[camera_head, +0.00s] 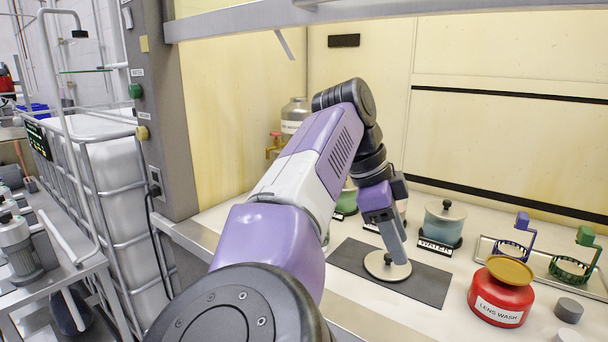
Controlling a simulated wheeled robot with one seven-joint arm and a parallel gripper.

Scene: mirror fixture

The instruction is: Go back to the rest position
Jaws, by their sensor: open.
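My purple and white arm reaches forward into the fume hood from the bottom of the head view. My gripper (398,258) points down over a dark grey mat (432,285). It is open. A round beige disc (376,268) lies on the mat just under the fingertips. The fingers cover part of the disc, and I cannot tell whether they touch it. No object shows held in the gripper.
Right of the mat stands a red "LENS WASH" jar (500,302) with a tan lid. A "WATER" jar (443,222) stands behind the mat, with other jars partly hidden by my arm. A tray (543,262) carries purple and green holders. A grey post (170,120) rises left.

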